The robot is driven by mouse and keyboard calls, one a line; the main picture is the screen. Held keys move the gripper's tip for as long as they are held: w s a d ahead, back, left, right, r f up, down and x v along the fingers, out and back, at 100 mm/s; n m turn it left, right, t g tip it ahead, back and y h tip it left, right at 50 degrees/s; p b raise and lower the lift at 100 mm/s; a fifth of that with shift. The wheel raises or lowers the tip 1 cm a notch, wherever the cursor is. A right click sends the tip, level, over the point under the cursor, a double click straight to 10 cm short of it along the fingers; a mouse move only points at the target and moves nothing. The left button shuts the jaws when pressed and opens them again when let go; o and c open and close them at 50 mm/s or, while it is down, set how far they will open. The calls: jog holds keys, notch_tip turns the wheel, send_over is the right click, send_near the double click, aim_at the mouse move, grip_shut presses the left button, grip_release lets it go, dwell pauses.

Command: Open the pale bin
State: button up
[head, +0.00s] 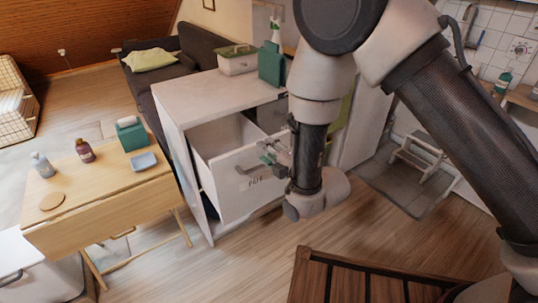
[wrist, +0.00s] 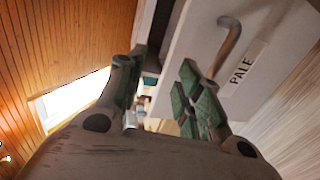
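The pale bin is a white drawer (head: 232,186) pulled well out of the white cabinet (head: 205,95), and its inside shows from above. Its front carries a grey bar handle (head: 250,169) and a label. In the wrist view the label (wrist: 242,68) reads PALE, beside the curved handle (wrist: 229,42). My gripper (head: 270,157) is at the right part of the drawer front, near the handle. In the wrist view my gripper (wrist: 160,95) has its green-padded fingers apart with nothing between them. The handle lies outside the fingers, past the right one.
A wooden table (head: 95,190) with bottles, a green box and a blue dish stands close left of the drawer.

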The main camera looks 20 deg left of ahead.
send_near(260, 165)
notch_tip(260, 165, down, 2)
jog(key=a, duration=0.2)
jog(key=shift+w+a+r, duration=0.1)
jog(key=shift+w+a, duration=0.2)
jog(key=shift+w, duration=0.3)
jog(key=shift+w+a+r, duration=0.1)
jog(key=shift+w+a, duration=0.15)
jog(key=shift+w, duration=0.35)
jog(key=x, duration=0.6)
jog(key=shift+w, duration=0.1)
jog(key=shift+c, duration=0.3)
grip_shut()
